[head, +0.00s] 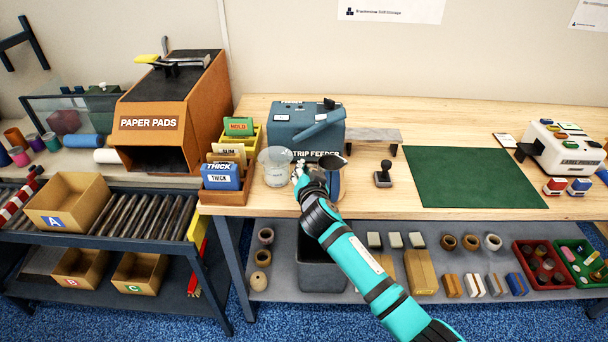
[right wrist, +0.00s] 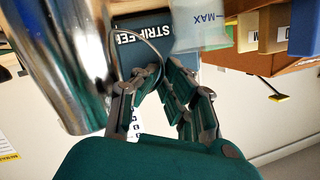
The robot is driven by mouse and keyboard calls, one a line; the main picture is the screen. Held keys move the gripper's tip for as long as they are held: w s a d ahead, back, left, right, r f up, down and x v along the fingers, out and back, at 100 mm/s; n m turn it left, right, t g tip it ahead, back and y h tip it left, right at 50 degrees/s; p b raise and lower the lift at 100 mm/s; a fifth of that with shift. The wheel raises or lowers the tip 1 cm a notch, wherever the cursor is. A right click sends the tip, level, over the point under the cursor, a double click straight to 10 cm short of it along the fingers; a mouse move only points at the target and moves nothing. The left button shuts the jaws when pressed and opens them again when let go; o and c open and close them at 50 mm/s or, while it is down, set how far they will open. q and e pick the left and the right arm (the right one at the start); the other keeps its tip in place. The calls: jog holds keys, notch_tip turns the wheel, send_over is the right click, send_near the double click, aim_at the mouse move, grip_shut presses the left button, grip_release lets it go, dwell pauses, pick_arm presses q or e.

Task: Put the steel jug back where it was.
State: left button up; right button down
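The steel jug (head: 335,183) is at the front of the wooden bench, before the blue strip feeder (head: 290,128). In the right wrist view the jug (right wrist: 62,60) is large and shiny at the left, its thin handle loop reaching toward my fingers. My right gripper (head: 303,174) is at the jug's left side; in the wrist view its fingertips (right wrist: 162,70) come close together around the handle. The gripper looks shut on the handle. I cannot tell whether the jug's base touches the bench. My left gripper is not in view.
A clear beaker (head: 275,168) marked MAX stands just left of my right gripper. A card rack (head: 222,197) is further left. A black-knobbed stamp (head: 383,175) and a green mat (head: 470,178) lie to the right.

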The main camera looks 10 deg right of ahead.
jog(key=shift+f, duration=0.9)
jog(key=shift+f, duration=0.15)
jog(key=c, duration=1.5)
grip_release()
